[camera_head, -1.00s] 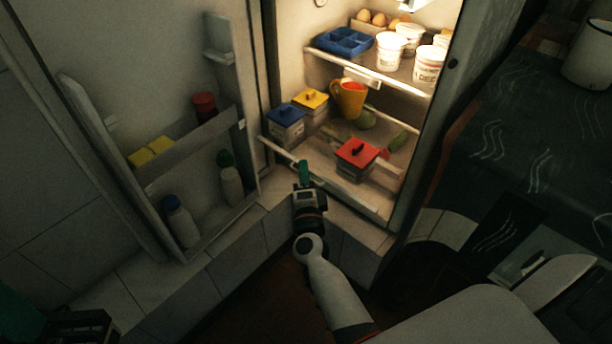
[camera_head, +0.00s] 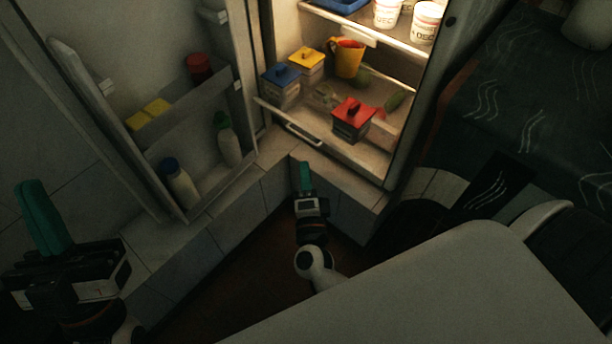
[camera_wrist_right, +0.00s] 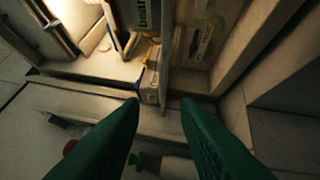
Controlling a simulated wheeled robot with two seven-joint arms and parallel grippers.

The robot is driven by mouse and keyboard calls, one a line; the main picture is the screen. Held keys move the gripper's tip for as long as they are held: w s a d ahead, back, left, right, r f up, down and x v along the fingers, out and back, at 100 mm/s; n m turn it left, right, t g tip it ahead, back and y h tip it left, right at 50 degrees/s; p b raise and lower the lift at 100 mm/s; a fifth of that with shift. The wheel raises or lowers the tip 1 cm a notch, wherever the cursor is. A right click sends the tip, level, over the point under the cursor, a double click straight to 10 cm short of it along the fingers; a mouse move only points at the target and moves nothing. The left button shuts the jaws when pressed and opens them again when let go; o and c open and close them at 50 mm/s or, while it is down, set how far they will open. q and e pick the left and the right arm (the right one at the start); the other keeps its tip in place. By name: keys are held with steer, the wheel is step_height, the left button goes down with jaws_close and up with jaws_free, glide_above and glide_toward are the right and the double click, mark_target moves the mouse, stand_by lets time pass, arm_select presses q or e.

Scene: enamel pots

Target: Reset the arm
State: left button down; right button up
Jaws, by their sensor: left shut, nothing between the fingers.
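My left gripper (camera_head: 44,218), with green fingers, is in the lower left of the head view, in front of the open fridge door. It is shut and empty. My right gripper (camera_head: 305,177) is low in front of the fridge, apart from the shelf and the pots. In the right wrist view its two green fingers (camera_wrist_right: 160,103) stand apart with nothing between them. A red-lidded pot (camera_head: 352,122) sits on the lower fridge shelf. A blue-lidded pot (camera_head: 282,88) and a yellow-lidded pot (camera_head: 306,64) stand together at that shelf's left.
The open fridge door (camera_head: 110,50) holds bottles (camera_head: 180,184), yellow blocks (camera_head: 146,115) and a red-topped jar (camera_head: 198,68). An orange mug (camera_head: 347,60) stands on the lower shelf. White tubs (camera_head: 425,22) are on the shelf above. A dark patterned counter (camera_head: 530,110) is at right.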

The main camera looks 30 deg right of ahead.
steer(key=shift+s+a, duration=0.15)
steer(key=shift+s, duration=0.25)
